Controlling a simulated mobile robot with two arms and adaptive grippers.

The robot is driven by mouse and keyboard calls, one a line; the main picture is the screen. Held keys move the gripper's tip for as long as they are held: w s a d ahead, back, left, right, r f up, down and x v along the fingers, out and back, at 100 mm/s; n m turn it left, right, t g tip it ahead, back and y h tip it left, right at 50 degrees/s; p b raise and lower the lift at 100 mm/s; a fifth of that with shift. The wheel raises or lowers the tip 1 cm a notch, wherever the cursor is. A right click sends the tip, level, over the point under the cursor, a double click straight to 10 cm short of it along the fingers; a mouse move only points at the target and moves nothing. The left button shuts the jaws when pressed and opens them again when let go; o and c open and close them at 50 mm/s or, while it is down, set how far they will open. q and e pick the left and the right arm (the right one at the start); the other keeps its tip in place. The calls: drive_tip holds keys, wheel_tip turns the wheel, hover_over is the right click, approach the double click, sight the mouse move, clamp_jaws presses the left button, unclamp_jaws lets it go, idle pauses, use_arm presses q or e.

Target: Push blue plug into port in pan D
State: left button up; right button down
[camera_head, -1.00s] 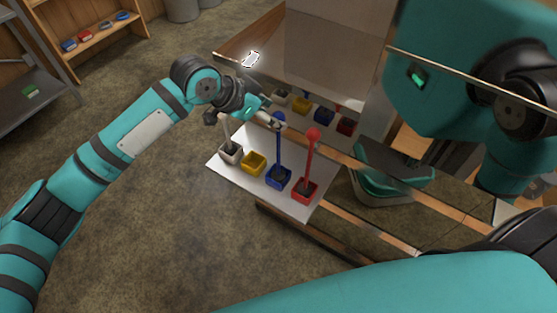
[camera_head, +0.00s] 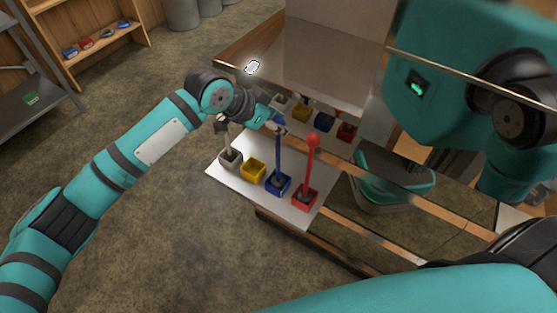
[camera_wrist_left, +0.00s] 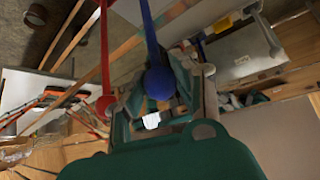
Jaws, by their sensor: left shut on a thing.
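The blue plug (camera_head: 278,155) is a long blue rod that stands nearly upright with its lower end at a blue square port (camera_head: 279,184) on a white panel (camera_head: 235,184). I cannot tell how deep it sits. My left gripper (camera_head: 277,125) is shut on its top end, and the fingers hide its knob in the head view. In the left wrist view the blue round knob (camera_wrist_left: 159,83) lies between the fingers of the gripper (camera_wrist_left: 152,98). No letter marking pan D is readable. My right gripper is out of view.
A red plug (camera_head: 310,168) stands in a red port close to the right of the blue one. A yellow port (camera_head: 253,169) has no rod. A shiny metal wall behind reflects the ports.

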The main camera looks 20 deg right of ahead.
use_arm(q)
clamp_jaws()
wheel_tip(320, 180, up, 7)
drive_tip(key=p, duration=0.6)
drive_tip(key=shift+r+p, duration=0.1)
drive_tip(key=shift+p, duration=0.25)
